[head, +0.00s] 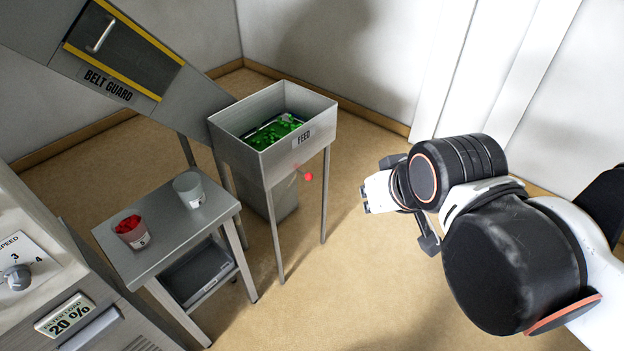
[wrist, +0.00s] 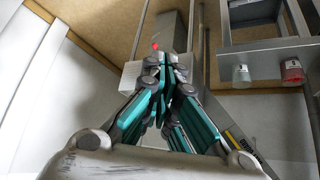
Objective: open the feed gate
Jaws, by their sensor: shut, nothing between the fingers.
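The grey feed hopper (head: 257,163) stands on thin legs, carries a FEED label and holds green pieces (head: 275,131). A small red knob (head: 308,176) on a short rod sticks out below the hopper's front right side. The gate plate itself cannot be made out. My gripper (head: 366,196) is to the right of the red knob and apart from it in the head view. In the wrist view my gripper (wrist: 168,64) has its fingers together, with nothing seen between them. The red knob shows just beyond the fingertips in that view (wrist: 155,46).
A grey cart (head: 165,232) left of the hopper bears a cup of red pieces (head: 132,233) and a clear cup (head: 189,188). The belt guard (head: 120,55) slopes down behind. A control panel (head: 25,265) stands front left. Floor (head: 330,270) right of the hopper is clear.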

